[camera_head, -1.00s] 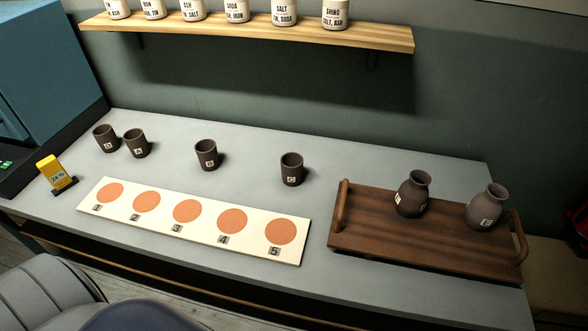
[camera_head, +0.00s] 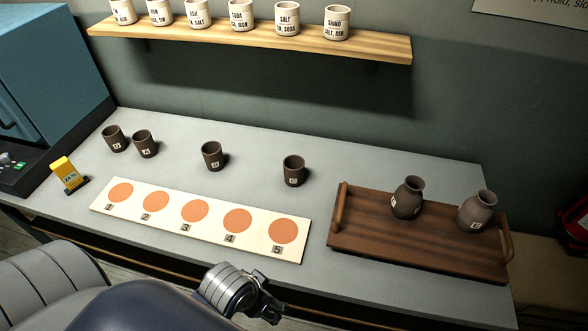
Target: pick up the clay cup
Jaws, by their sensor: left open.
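Several dark brown clay cups stand upright on the grey table: two close together at the left, one cup (camera_head: 112,140) beside another cup (camera_head: 145,145), a third cup (camera_head: 212,157) near the middle, and a fourth cup (camera_head: 294,172) farther right. Each has a small white letter label, hard to read at this size. My left gripper (camera_head: 266,308) is at the bottom edge, in front of the table and well short of the cups. It is open, and I see nothing in it. My right gripper is out of view.
A cream board (camera_head: 165,223) with several numbered orange circles lies in front of the cups. A wooden tray (camera_head: 370,235) with two brown vases stands at the right. A yellow device (camera_head: 67,172) is at the left. A shelf (camera_head: 250,42) with white jars hangs above.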

